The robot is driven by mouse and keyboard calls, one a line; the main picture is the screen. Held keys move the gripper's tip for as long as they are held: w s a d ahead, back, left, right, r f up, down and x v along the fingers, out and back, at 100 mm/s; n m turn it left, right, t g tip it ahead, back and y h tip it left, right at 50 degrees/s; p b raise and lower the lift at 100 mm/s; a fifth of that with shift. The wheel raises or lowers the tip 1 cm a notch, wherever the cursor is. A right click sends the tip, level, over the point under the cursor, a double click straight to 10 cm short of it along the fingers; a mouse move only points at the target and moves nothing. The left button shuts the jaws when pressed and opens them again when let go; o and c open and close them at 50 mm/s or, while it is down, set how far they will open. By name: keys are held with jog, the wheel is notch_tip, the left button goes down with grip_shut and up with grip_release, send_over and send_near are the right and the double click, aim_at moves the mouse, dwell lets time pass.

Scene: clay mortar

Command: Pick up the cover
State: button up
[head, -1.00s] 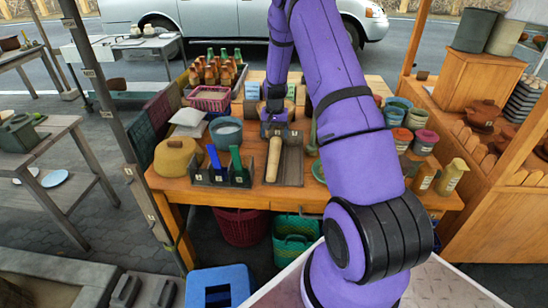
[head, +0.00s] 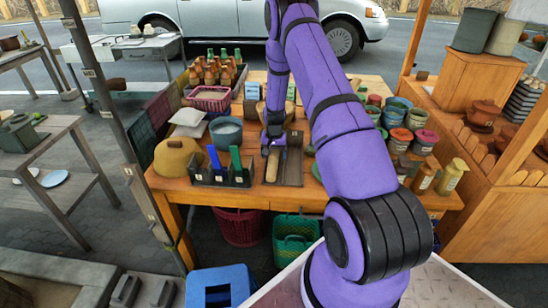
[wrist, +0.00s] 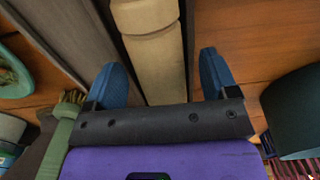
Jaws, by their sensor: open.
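A mustard-brown dome with a small knob (head: 178,158), which looks like the cover, sits at the left front of the wooden table in the head view. My gripper (head: 273,146) is well to the right of it, pointing down over a grey tray. In the wrist view my gripper (wrist: 162,78) is open, its two blue fingers apart. A pale wooden pestle (wrist: 153,45) shows between and beyond the fingers; I cannot tell whether they touch it. In the head view the gripper hides part of the pestle (head: 271,168). The dome is not recognisable in the wrist view.
A black caddy (head: 222,176) with blue and green handles stands between the dome and the grey tray (head: 292,170). A blue-grey pot (head: 226,132) stands behind it. Several jars crowd the right side. A pink basket (head: 209,99) and bottles stand at the back left.

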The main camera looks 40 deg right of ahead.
aim_at(275, 153)
jog(key=shift+f, duration=0.35)
jog(key=c, duration=1.2)
jog(key=shift+r, duration=0.15)
jog(key=shift+r, duration=0.85)
jog(key=shift+s+a+r, duration=0.1)
jog(key=shift+s+r, duration=0.1)
jog(key=shift+r, duration=0.25)
jog(key=shift+s+a+r, duration=0.1)
jog(key=shift+s+r, duration=0.1)
jog(key=shift+r, duration=0.25)
jog(key=s+a, duration=0.2)
jog(key=s, duration=0.2)
jog(key=s+a+r, duration=0.1)
jog(key=s+a, duration=0.1)
jog(key=s, duration=0.3)
jog(key=s+a, duration=0.2)
jog(key=s, duration=0.3)
jog(key=shift+r, duration=0.15)
